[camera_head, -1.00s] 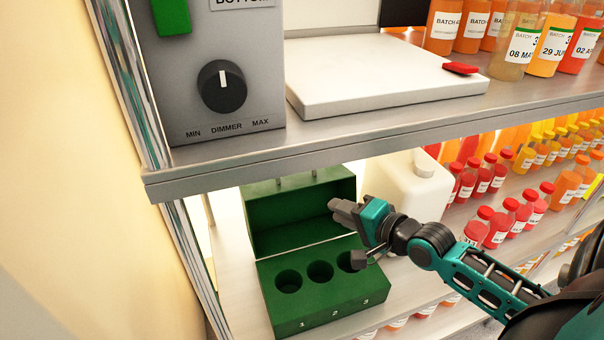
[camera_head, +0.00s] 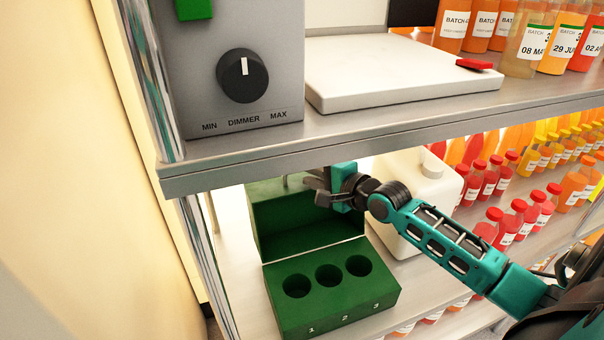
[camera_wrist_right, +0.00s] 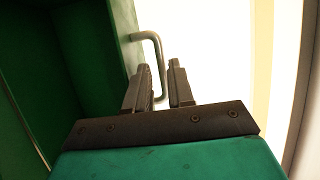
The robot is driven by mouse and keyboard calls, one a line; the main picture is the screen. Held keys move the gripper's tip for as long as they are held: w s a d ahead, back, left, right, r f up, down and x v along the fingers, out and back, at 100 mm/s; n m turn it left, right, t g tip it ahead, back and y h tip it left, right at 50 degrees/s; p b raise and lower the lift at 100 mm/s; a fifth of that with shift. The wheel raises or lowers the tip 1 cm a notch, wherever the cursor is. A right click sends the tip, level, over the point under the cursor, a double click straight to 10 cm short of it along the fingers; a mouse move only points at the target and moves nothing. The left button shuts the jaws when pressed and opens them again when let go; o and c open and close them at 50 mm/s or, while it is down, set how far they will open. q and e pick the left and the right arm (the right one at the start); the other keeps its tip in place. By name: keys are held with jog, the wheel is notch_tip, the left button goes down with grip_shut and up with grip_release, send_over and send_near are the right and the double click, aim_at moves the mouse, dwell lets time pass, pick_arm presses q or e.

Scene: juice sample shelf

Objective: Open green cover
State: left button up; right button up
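The green box (camera_head: 340,305) stands on the lower shelf, with three round holes numbered 1, 2 and 3 showing. Its green cover (camera_head: 290,228) stands raised at the back of the box, inner side facing me. My right gripper (camera_head: 316,186) is at the upper right edge of the cover. In the right wrist view the cover (camera_wrist_right: 75,60) fills the left side and its grey bar handle (camera_wrist_right: 157,50) stands out from it. The fingers (camera_wrist_right: 160,82) are apart, with the handle's lower part between them and a bright gap beside the right finger. The left gripper is out of view.
The upper shelf edge (camera_head: 380,133) hangs just above my right gripper. A white jug (camera_head: 405,215) stands right of the cover. A grey dimmer box (camera_head: 280,75) and white slab (camera_head: 400,75) are above. Several red-capped bottles (camera_head: 515,215) stand at right.

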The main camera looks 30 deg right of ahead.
aim_at(299, 171)
jog(key=shift+x, duration=1.9)
grip_shut()
